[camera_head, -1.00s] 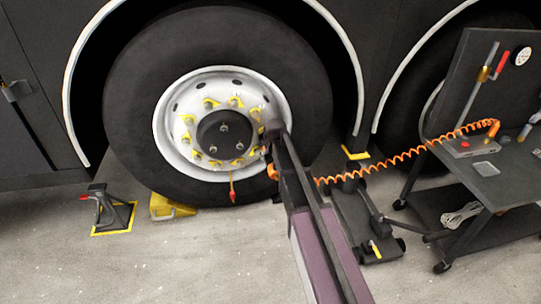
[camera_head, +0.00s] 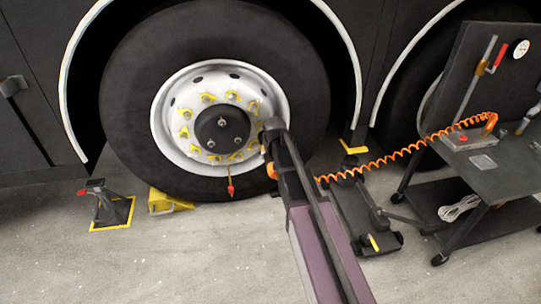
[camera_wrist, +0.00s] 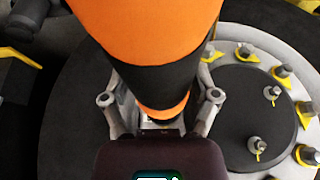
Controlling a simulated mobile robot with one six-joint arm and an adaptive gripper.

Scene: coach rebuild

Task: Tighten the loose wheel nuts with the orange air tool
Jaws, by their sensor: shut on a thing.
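The orange air tool (camera_wrist: 150,35) with a black band is held between the two fingers of my gripper (camera_wrist: 160,108), which is shut on it. In the head view the tool (camera_head: 271,171) is mostly hidden by my arm, at the wheel's lower right. The wheel (camera_head: 125,95) has a white rim and a dark hub. Wheel nuts (camera_head: 208,98) with yellow pointers ring the hub, and several more nuts (camera_wrist: 282,72) show at right in the wrist view. The tool's working end is hidden, so contact with a nut cannot be told. Which nuts are loose is unclear.
A coiled orange hose (camera_head: 400,152) runs from the tool to a dark cart (camera_head: 490,185) at right. A floor jack (camera_head: 355,215), a yellow wheel chock (camera_head: 165,203) and a stand (camera_head: 108,208) are on the floor. A red tag (camera_head: 230,188) hangs at the rim.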

